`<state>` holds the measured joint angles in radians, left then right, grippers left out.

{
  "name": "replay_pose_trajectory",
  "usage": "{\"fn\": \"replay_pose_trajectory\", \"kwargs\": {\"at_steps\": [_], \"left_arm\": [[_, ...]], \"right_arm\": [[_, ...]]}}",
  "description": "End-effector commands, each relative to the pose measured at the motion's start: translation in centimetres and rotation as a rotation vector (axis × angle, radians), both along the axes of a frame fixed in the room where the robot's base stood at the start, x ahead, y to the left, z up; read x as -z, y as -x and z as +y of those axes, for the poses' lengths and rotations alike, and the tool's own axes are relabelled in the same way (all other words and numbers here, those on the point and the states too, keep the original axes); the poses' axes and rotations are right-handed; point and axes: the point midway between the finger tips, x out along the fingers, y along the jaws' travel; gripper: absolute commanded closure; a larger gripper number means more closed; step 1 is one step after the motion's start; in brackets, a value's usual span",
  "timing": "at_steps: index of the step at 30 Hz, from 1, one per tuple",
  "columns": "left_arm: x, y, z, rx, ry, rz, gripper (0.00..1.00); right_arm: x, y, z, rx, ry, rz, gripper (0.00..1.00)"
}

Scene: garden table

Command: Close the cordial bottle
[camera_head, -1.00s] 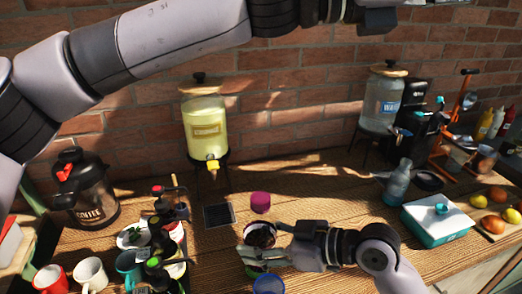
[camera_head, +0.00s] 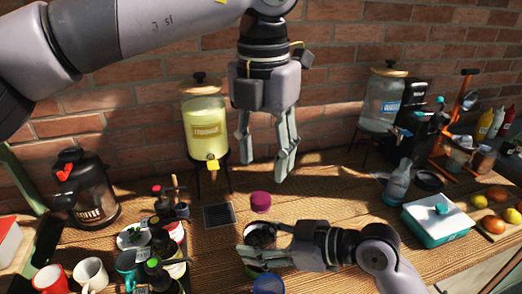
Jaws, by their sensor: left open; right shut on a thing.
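My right gripper (camera_head: 262,243) comes in low from the right and is shut on a dark round thing (camera_head: 261,234), seen from above; it may be the cordial bottle, but the fingers hide much of it. A magenta cap-like piece (camera_head: 260,201) is just behind it; I cannot tell whether it rests on the table. My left gripper (camera_head: 265,165) hangs with fingers down, open and empty, above and behind the magenta piece.
A yellow drink dispenser (camera_head: 205,128) stands at the back. Dark bottles (camera_head: 160,272) and mugs (camera_head: 90,273) crowd the front left. A blue cup (camera_head: 268,284) is near the front edge. A teal-and-white box (camera_head: 437,220) and a blue bottle (camera_head: 397,182) stand to the right.

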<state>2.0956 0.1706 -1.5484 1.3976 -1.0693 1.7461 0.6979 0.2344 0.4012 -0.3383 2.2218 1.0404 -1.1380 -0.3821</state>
Motion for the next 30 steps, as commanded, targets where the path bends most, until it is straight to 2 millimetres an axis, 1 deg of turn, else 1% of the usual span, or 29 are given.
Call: {"fn": "replay_pose_trajectory", "kwargs": {"at_steps": [4,11,14,17,24,27,30], "left_arm": [[0.0,-0.2,0.6,-0.027,-0.028,-0.011,0.55],[0.0,-0.2,0.6,-0.025,-0.026,-0.010,0.55],[0.3,-0.2,0.6,-0.024,-0.026,-0.008,0.55],[1.2,-0.2,0.6,-0.025,-0.026,-0.009,0.55],[5.0,-0.2,0.7,-0.023,-0.025,-0.007,0.55],[6.3,-0.2,0.7,-0.024,-0.025,-0.008,0.55],[7.3,-0.2,0.6,-0.024,-0.025,-0.008,0.55]], "right_arm": [[-0.2,0.0,0.0,0.001,-0.003,-0.003,1.00],[-0.2,0.0,0.0,0.001,-0.003,-0.003,1.00],[-0.2,0.0,0.0,0.001,-0.003,-0.003,1.00],[-0.1,0.0,0.0,0.001,-0.003,-0.003,1.00],[-0.2,0.0,0.0,0.001,-0.003,-0.003,1.00],[-0.2,0.0,0.0,0.001,-0.003,-0.003,1.00],[-0.2,0.0,0.0,0.001,-0.003,-0.003,1.00]]}}
